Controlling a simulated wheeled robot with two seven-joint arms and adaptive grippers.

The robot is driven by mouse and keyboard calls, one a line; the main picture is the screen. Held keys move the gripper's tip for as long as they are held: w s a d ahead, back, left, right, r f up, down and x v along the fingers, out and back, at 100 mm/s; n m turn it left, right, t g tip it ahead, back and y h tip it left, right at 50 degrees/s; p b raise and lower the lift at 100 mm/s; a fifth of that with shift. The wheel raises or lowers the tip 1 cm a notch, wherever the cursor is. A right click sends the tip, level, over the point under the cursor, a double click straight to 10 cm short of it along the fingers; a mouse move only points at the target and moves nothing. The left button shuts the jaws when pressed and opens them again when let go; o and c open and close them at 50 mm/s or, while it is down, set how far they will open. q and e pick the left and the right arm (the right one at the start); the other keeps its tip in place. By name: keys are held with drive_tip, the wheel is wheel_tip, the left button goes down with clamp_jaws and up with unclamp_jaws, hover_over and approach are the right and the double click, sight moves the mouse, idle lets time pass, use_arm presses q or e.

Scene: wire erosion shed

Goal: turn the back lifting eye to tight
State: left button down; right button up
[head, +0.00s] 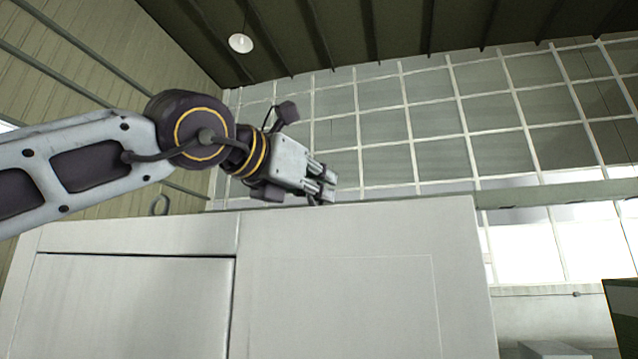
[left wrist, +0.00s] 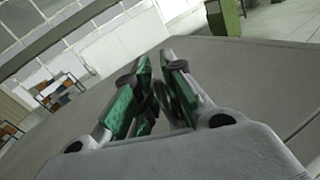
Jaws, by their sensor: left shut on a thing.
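My left gripper (head: 325,186) reaches over the top edge of a tall pale cabinet (head: 350,270) in the head view. In the left wrist view, its two green-faced fingers (left wrist: 155,68) are closed around a dark ring-like part, the lifting eye (left wrist: 161,97), largely hidden between them. In the head view this eye is hidden by the gripper and the cabinet edge. Another lifting eye (head: 160,204), a small ring, stands upright on the cabinet top at the left, apart from the gripper. How far the held eye is screwed in does not show. My right gripper is not in view.
The cabinet top (left wrist: 255,75) is broad, flat and clear around the fingers in the left wrist view. A green cabinet (head: 621,315) stands at the lower right. Shelving with coloured bins (left wrist: 58,92) stands far off. A lamp (head: 240,43) hangs high above.

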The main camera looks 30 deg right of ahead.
use_arm(q)
drive_tip(key=shift+a+r+m+g+h+p, duration=0.1)
drive_tip(key=shift+r+m+g+h+p, duration=0.1)
drive_tip(key=shift+m+g+p, duration=0.3)
drive_tip(key=shift+r+m+g+h+p, duration=0.1)
drive_tip(key=shift+m+g+h, duration=0.15)
drive_tip(key=shift+g, duration=0.45)
drive_tip(key=shift+m+g, duration=0.65)
drive_tip(key=shift+g, duration=0.25)
drive_tip(key=shift+s+f+m+g+y+p, duration=0.15)
drive_tip(key=shift+m+g+y, duration=0.1)
drive_tip(key=shift+m+g, duration=1.55)
drive_tip(key=shift+m+g+y+p, duration=0.2)
drive_tip(key=shift+m+g, duration=0.8)
drive_tip(key=shift+g, duration=1.5)
idle(1.5)
